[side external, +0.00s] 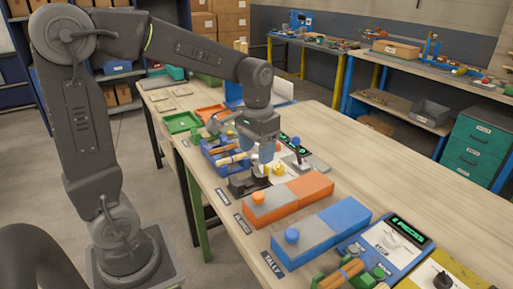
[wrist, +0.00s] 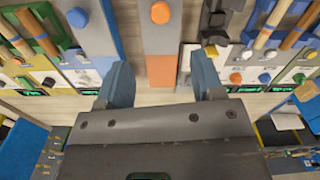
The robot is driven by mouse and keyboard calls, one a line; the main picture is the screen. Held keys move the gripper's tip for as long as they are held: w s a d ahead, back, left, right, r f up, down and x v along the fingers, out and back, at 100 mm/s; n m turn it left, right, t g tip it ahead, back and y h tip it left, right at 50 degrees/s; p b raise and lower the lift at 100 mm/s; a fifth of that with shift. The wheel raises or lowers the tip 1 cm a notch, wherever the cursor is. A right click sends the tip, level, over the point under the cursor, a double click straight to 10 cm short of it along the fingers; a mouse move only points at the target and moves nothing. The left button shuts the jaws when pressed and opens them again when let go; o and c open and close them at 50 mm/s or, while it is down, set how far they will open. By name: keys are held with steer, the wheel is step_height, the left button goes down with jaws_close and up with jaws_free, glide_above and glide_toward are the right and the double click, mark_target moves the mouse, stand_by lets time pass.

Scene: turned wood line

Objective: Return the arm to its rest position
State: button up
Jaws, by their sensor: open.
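My gripper (side external: 266,158) hangs above the workbench (side external: 400,170) with its fingers pointing down, behind the orange-and-grey block (side external: 312,186). The wrist view shows the gripper (wrist: 163,80) open, its two blue fingers apart and nothing held between them. The orange-and-grey block (wrist: 160,66) shows beyond the gap between the fingers. My arm is bent and reaches out over the bench. A dark fixture (side external: 245,184) stands on the bench just below the gripper, and I cannot tell the exact clearance.
A blue-and-grey block (side external: 343,215), a blue station with a lit display (side external: 385,245) and a blue crate of wood pieces (side external: 212,160) share the bench. Green (side external: 182,122) and orange (side external: 210,111) trays lie farther back. The bench's right side is bare.

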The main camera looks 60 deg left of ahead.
steer(key=shift+s+r, duration=0.1)
steer(key=s+d+r+m+t, duration=0.1)
steer(key=s+d+r+t, duration=0.2)
steer(key=s, duration=0.9)
steer(key=d+t, duration=0.2)
steer(key=d, duration=0.1)
steer(key=shift+d+m+t, duration=0.2)
steer(key=shift+m+t, duration=0.1)
steer(key=shift+m, duration=0.1)
steer(key=shift+s+r, duration=0.1)
